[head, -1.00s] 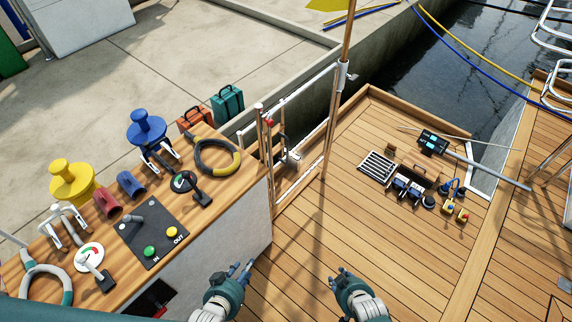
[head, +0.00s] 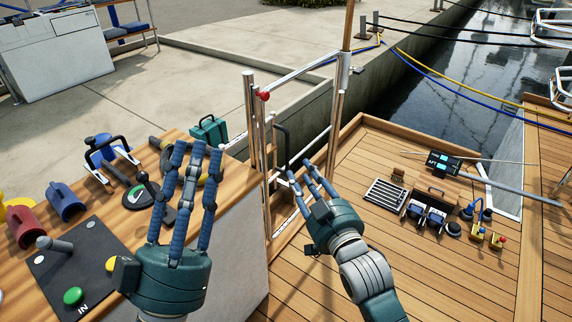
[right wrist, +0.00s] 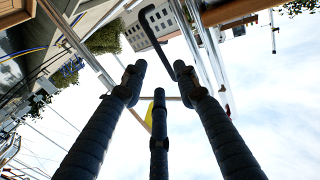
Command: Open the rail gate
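The rail gate (head: 302,71) is a set of bright metal rails between a post on the left and a taller post on the right, at the deck's edge. A red knob (head: 264,96) sits near the left post's top. A black upright handle (head: 281,140) stands just right of that post and shows as a black bar in the right wrist view (right wrist: 156,38). My right gripper (head: 303,174) is open, fingers spread and empty, just below and right of the handle; contact is not visible. My left gripper (head: 194,150) is open and empty above the wooden console.
The wooden console (head: 128,205) with levers and a button panel (head: 84,265) fills the left. Tools and a steel grate (head: 386,194) lie on the deck (head: 430,285). A concrete quay and water lie beyond the gate.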

